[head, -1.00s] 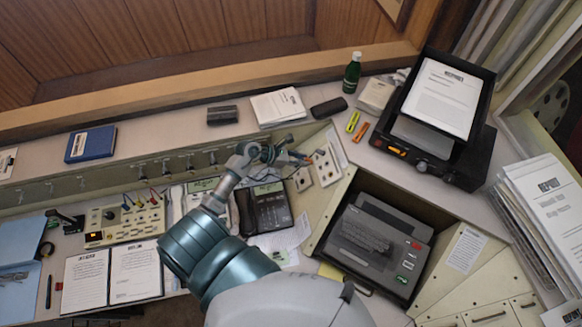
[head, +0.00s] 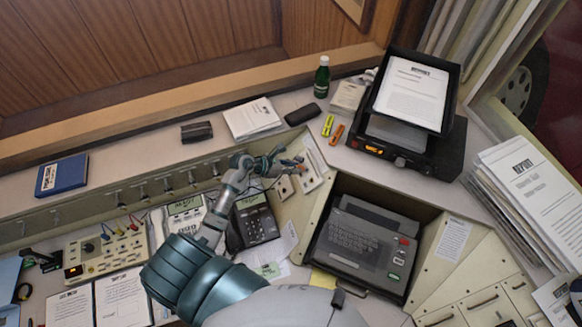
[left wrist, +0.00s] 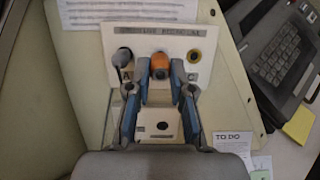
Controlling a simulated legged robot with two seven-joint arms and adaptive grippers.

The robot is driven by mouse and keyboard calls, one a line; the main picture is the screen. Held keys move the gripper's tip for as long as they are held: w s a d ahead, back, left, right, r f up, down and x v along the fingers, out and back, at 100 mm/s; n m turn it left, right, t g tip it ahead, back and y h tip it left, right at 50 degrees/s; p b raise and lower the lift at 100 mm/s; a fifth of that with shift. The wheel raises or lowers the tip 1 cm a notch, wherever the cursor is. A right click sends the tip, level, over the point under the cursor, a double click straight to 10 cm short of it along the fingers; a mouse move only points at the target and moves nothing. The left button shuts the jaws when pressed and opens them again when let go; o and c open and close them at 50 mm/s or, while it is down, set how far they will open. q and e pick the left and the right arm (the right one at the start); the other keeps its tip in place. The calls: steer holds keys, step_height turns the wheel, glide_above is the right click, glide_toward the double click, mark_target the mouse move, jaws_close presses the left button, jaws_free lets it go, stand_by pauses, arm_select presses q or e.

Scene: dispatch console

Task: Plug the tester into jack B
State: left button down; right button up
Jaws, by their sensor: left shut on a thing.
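The white jack panel (left wrist: 179,40) fills the upper middle of the left wrist view; in the head view it shows on the angled console face (head: 312,176). Jack A (left wrist: 125,55) at its left has a dark grey plug or cap in it. My left gripper (left wrist: 160,80) is shut on an orange-tipped piece, likely the tester (left wrist: 160,66), in line with the middle position. Jack B is hidden behind it; I cannot tell whether the tip is inside. The left gripper (head: 288,164) also shows in the head view.
A plate with one dark hole (left wrist: 160,126) lies below the panel. A telephone (head: 255,222) and a keyboard machine (head: 355,245) stand nearby. Yellow and orange markers (head: 332,130), a green bottle (head: 321,77) and a paper tray (head: 412,95) are on the upper ledge.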

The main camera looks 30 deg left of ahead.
arm_select(q)
steer(key=shift+w+d+f, duration=0.1)
steer(key=shift+w+f, duration=0.05)
stand_by(0.8)
steer(key=shift+w+f+b, duration=0.1)
steer(key=shift+b, duration=0.25)
steer(key=shift+d, duration=0.1)
stand_by(0.5)
steer(key=shift+w+d+f+b, duration=0.15)
steer(key=shift+w+f+b, duration=0.05)
steer(key=shift+f+b, duration=0.1)
stand_by(0.8)
steer(key=shift+f, duration=0.1)
stand_by(0.4)
steer(key=c, duration=0.9)
jaws_free()
steer(key=shift+w+d, duration=0.1)
steer(key=shift+c, duration=0.2)
steer(key=o, duration=0.5)
steer(key=shift+c, duration=0.2)
